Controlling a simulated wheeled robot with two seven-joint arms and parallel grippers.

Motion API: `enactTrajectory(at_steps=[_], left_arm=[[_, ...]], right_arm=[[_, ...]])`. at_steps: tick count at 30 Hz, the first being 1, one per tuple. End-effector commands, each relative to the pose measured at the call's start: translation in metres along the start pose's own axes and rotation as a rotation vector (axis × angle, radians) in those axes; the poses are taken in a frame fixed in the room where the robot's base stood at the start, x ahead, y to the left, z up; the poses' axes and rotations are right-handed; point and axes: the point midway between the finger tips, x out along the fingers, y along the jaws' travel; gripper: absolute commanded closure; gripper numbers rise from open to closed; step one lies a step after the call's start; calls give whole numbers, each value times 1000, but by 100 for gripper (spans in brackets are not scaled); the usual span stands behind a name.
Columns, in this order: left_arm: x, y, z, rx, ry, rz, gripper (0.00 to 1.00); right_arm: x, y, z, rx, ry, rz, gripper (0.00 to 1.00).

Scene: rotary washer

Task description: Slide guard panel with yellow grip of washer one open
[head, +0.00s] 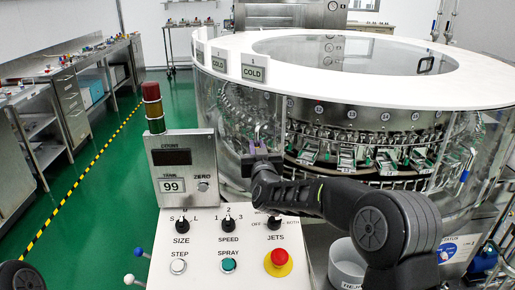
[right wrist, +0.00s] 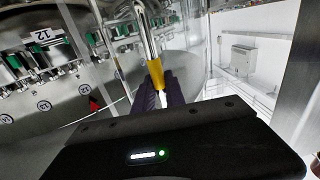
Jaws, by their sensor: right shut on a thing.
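The washer (head: 400,75) is a round machine with a white top ring and clear curved guard panels around its side. In the right wrist view, a metal bar handle (right wrist: 145,35) with a yellow grip (right wrist: 156,74) stands in front of the clear panel. My right gripper (right wrist: 161,88) has its dark purple fingers shut around the yellow grip's lower part. In the head view my right gripper (head: 262,141) is at the washer's front left, beside the control box, and hides the grip. My left gripper is not in view. How far the panel is open, I cannot tell.
A control panel (head: 205,240) with knobs, buttons and a red emergency stop (head: 279,262) stands close below my right arm. A signal lamp (head: 152,105) rises at its left. A white bucket (head: 346,262) is under the arm. Green floor is free at left, before benches (head: 75,90).

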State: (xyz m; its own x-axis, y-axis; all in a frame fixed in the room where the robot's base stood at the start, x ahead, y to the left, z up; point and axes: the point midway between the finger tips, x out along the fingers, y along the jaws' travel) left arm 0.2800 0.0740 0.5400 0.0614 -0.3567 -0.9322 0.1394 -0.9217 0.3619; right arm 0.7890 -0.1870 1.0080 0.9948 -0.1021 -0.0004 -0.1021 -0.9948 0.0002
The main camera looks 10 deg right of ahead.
Motion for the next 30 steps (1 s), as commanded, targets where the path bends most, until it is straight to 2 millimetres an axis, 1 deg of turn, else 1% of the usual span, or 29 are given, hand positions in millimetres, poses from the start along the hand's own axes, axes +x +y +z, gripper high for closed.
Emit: enactTrajectory(at_steps=[4, 5, 12, 13, 20, 23, 26, 30], left_arm=[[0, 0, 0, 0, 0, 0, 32], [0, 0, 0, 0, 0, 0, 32], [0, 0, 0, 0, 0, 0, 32], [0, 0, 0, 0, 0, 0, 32], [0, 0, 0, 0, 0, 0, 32], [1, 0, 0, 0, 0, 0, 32], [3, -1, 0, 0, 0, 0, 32], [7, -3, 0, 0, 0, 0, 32]], right_arm=[[0, 2, 0, 0, 0, 3, 100], [0, 2, 0, 0, 0, 3, 84], [0, 2, 0, 0, 0, 3, 65], [0, 2, 0, 0, 0, 3, 63], [0, 2, 0, 0, 0, 2, 63], [-4, 1, 0, 0, 0, 2, 63], [-12, 1, 0, 0, 0, 1, 63], [-33, 1, 1, 1, 0, 2, 63]])
